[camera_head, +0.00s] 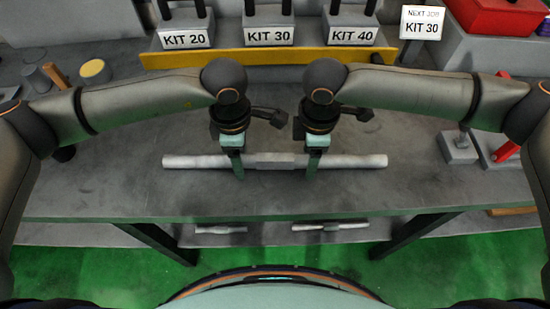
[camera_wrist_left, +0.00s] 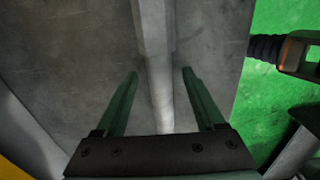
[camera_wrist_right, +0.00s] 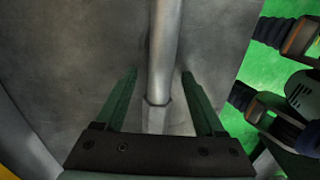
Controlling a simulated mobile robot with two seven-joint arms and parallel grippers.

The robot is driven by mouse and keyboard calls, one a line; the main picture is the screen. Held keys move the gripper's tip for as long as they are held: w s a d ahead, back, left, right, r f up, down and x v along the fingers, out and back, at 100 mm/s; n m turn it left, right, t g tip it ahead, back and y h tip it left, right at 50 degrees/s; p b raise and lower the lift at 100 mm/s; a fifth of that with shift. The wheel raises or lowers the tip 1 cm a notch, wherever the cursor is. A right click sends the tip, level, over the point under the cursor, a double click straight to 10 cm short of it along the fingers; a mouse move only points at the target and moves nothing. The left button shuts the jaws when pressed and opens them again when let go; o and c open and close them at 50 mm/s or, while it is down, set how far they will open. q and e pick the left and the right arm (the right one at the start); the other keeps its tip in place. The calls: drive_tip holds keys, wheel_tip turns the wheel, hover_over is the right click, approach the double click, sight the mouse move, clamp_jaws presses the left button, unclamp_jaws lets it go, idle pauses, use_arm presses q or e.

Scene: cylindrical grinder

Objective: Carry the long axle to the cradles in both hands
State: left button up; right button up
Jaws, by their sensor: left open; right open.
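The long axle (camera_head: 275,160) is a pale grey bar with a thicker faceted middle. It lies across the grey bench near its front edge. My left gripper (camera_head: 238,171) is over the axle just left of its middle. In the left wrist view its open fingers (camera_wrist_left: 159,72) stand on either side of the bar (camera_wrist_left: 155,50). My right gripper (camera_head: 313,167) is over the axle just right of the middle. In the right wrist view its open fingers (camera_wrist_right: 161,72) also straddle the bar (camera_wrist_right: 165,45). I cannot pick out the cradles with certainty.
Blocks with dark posts, labelled KIT 20 (camera_head: 186,38), KIT 30 (camera_head: 270,36) and KIT 40 (camera_head: 352,36), stand behind a yellow rail (camera_head: 265,57). A sign (camera_head: 421,22) reads KIT 30. Grey blocks (camera_head: 458,147) stand at right. Smaller bars (camera_head: 330,227) lie below the bench.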

use_arm(q)
drive_tip(key=shift+f, duration=0.15)
use_arm(e)
drive_tip(key=shift+f, duration=0.15)
use_arm(q)
clamp_jaws()
use_arm(e)
clamp_jaws()
idle(1.0)
use_arm(q)
drive_tip(key=shift+w+r, duration=0.1)
drive_tip(key=shift+r, duration=0.2)
use_arm(e)
drive_tip(key=shift+w+r, duration=0.2)
drive_tip(key=shift+r, duration=0.15)
